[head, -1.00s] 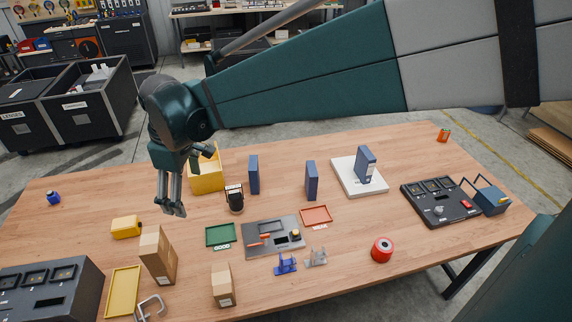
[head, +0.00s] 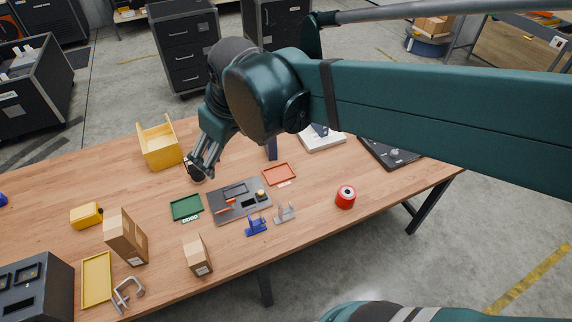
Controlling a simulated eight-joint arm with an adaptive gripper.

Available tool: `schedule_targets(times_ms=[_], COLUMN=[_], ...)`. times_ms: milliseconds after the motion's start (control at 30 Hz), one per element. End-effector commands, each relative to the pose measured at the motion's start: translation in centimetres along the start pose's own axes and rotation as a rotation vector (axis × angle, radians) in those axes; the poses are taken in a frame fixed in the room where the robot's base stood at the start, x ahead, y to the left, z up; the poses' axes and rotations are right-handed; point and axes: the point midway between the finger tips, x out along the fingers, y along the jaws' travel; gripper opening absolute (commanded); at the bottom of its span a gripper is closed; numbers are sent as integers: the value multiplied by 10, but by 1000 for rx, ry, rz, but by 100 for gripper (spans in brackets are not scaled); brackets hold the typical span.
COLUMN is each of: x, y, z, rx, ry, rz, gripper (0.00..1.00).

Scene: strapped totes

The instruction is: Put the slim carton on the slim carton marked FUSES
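Two brown cartons stand upright at the front left of the table in the head view. The taller carton (head: 125,238) is left of the shorter one (head: 198,257). Each has a small pale label low on its front, too small to read, so I cannot tell which is marked FUSES. My gripper (head: 203,170) is above the table behind both cartons, apart from them, pointing down and to the left. Its fingers look apart with nothing between them. It overlaps a small black device (head: 194,174) in the picture; I cannot tell whether they touch.
A green tray (head: 186,207), a grey panel (head: 238,203), an orange tray (head: 279,174) and a red spool (head: 346,196) lie to the right. A yellow tray (head: 97,281) and a metal clamp (head: 127,293) lie by the taller carton.

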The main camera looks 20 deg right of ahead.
Motion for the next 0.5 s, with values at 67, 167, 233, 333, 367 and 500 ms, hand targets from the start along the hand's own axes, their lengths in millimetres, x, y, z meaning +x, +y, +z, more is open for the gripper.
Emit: schedule_targets(times_ms=[67, 167, 233, 333, 367, 500], x=[-4, -9, -12, -15, -16, -19], y=[8, 18, 23, 31, 33, 42], z=[17, 34, 47, 65, 71, 96], rx=[50, 111, 154, 215, 232, 317], ry=[16, 38, 53, 75, 82, 115], rz=[15, 34, 46, 65, 70, 95], gripper=[81, 81, 81, 81, 81, 81])
